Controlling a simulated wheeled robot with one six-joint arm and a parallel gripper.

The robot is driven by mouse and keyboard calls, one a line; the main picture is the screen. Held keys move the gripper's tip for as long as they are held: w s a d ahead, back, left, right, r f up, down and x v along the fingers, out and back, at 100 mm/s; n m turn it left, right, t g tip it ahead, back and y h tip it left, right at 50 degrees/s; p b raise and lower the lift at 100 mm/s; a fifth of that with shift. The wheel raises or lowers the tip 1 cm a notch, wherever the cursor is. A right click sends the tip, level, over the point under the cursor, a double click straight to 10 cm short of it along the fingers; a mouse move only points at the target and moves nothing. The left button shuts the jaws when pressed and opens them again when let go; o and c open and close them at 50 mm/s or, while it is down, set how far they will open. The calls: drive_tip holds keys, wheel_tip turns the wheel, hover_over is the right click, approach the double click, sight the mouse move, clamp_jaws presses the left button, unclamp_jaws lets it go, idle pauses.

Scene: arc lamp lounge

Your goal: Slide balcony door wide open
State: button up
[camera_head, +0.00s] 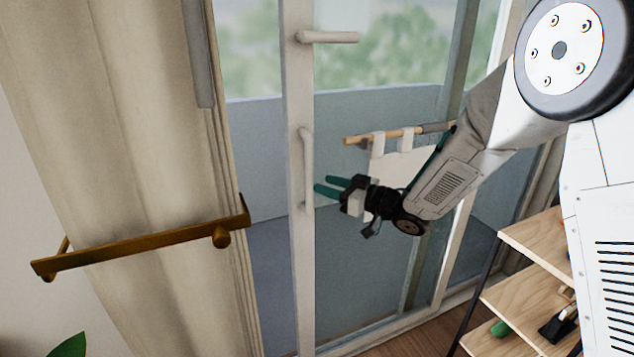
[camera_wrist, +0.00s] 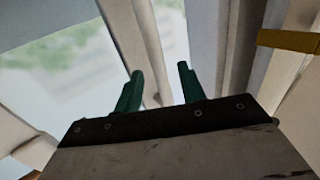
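The balcony door (camera_head: 300,250) is a glass panel in a pale frame, upright in the middle of the head view. A long vertical pull handle (camera_head: 308,165) is on its left stile, with a lever-like handle (camera_head: 327,37) higher up. My gripper (camera_head: 326,187) has green fingers pointing left at the pull handle's lower part. The fingers are apart in the wrist view (camera_wrist: 160,85), with a pale upright frame part beyond the gap. I cannot tell whether the fingers touch the handle.
A beige curtain (camera_head: 140,130) hangs at left, with a brass bar (camera_head: 140,245) in front. A wooden shelf unit (camera_head: 535,235) stands at lower right. A wooden rod with white cloth (camera_head: 380,137) shows behind my gripper. Strips of balcony show on both sides of the door stile.

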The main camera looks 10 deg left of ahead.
sight(312, 169)
drive_tip(key=shift+s+d, duration=0.2)
drive_tip(key=shift+d, duration=0.05)
drive_tip(key=s+a+r+m+t, duration=0.1)
drive_tip(key=s+a+r+t, duration=0.1)
drive_tip(key=s+a+r, duration=0.15)
drive_tip(key=w+a+m+t+h, duration=0.1)
drive_tip(key=w, duration=0.1)
drive_tip(key=w+m+t+h, duration=0.1)
drive_tip(key=w, duration=0.2)
drive_tip(key=w+a+m+t+h, duration=0.1)
drive_tip(key=w+h, duration=0.1)
drive_tip(key=shift+w+a+f, duration=0.15)
drive_tip(key=shift+a+f, duration=0.1)
drive_tip(key=shift+a, duration=0.05)
